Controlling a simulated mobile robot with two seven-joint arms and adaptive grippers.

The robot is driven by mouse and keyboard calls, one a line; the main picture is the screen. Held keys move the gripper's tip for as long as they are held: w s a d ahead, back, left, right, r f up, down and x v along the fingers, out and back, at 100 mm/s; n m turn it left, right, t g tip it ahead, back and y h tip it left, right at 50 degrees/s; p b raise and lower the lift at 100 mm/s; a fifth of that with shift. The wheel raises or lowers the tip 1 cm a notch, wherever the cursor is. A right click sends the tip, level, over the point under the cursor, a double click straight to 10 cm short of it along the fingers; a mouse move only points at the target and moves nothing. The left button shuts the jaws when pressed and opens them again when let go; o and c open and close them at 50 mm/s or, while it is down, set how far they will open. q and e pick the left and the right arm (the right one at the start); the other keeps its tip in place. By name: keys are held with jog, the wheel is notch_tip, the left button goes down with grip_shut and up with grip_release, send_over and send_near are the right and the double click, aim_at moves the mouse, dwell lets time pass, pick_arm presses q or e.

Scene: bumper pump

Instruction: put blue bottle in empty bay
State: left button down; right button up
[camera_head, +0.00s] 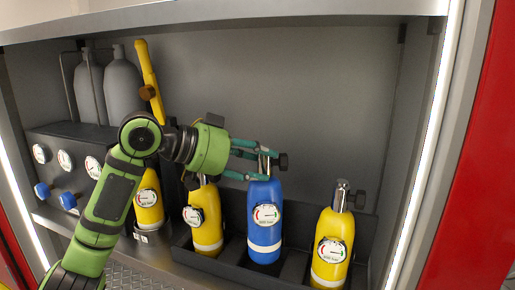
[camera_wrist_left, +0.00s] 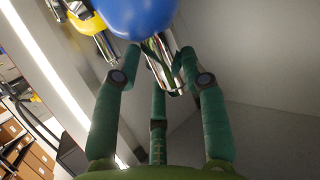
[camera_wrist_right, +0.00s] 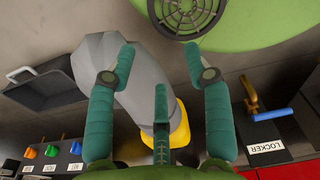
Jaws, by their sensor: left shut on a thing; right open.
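The blue bottle (camera_head: 265,222) stands upright in the black rack, between two yellow bottles, with a round gauge on its front. Its base is low in a bay; I cannot tell whether it touches the floor. My left gripper (camera_head: 262,165) comes in from the left and is shut on its metal neck, just under the valve knob. In the left wrist view the blue bottle (camera_wrist_left: 138,14) shows at the top, with the chrome neck between the fingers (camera_wrist_left: 160,54). My right gripper (camera_wrist_right: 160,50) is open and empty; it is outside the head view.
A yellow bottle (camera_head: 205,218) stands left of the blue one and another (camera_head: 333,245) to its right, in the black rack (camera_head: 365,240). Further left are another yellow bottle (camera_head: 148,205), grey cylinders (camera_head: 122,85) and a gauge panel (camera_head: 60,140). The cabinet's right wall is close by.

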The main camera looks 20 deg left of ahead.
aim_at(257, 182)
pick_arm(q)
jog(key=shift+f, duration=1.9)
pick_arm(e)
jog(key=shift+w+d+r, duration=0.15)
jog(key=shift+w+d, duration=0.25)
jog(key=shift+d, duration=0.2)
pick_arm(q)
jog(key=shift+f, duration=0.1)
jog(key=c, duration=0.7)
grip_release()
jog(key=shift+s+f, duration=0.1)
jog(key=shift+f, duration=0.2)
jog(key=shift+s, duration=0.1)
jog(key=shift+r, duration=0.2)
jog(key=shift+s+a, duration=0.1)
jog(key=shift+a, duration=0.1)
jog(key=b+v, duration=0.2)
jog(key=v, duration=0.9)
jog(key=shift+s, duration=0.25)
pick_arm(e)
notch_tip(257, 182, down, 3)
jog(key=shift+a+r, duration=0.15)
